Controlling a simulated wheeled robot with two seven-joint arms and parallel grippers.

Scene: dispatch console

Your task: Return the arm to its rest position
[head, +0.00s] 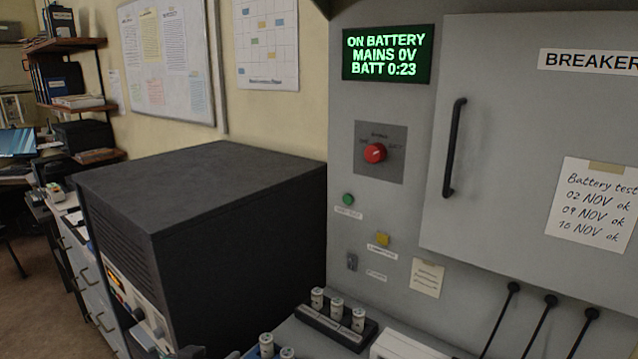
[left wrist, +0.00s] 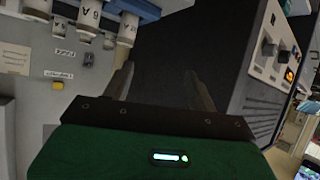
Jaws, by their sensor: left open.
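My left gripper (left wrist: 160,80) shows in the left wrist view. Its two dark fingers stand apart with nothing between them. Its green body fills the bottom of that view. Behind the fingers is the dark side of a large black cabinet (left wrist: 165,48), which also stands left of centre in the head view (head: 210,190). In the head view the left gripper is hardly visible, with perhaps a small dark part at the bottom edge. My right gripper is in neither view.
The grey panel carries a red knob (head: 375,153), a lit display (head: 388,54) and a closed breaker door with a black handle (head: 454,148). White fuses stand in a dark holder (head: 335,325) at the bottom. Black levers (head: 545,320) stick out lower right. Open floor (head: 35,300) lies far left.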

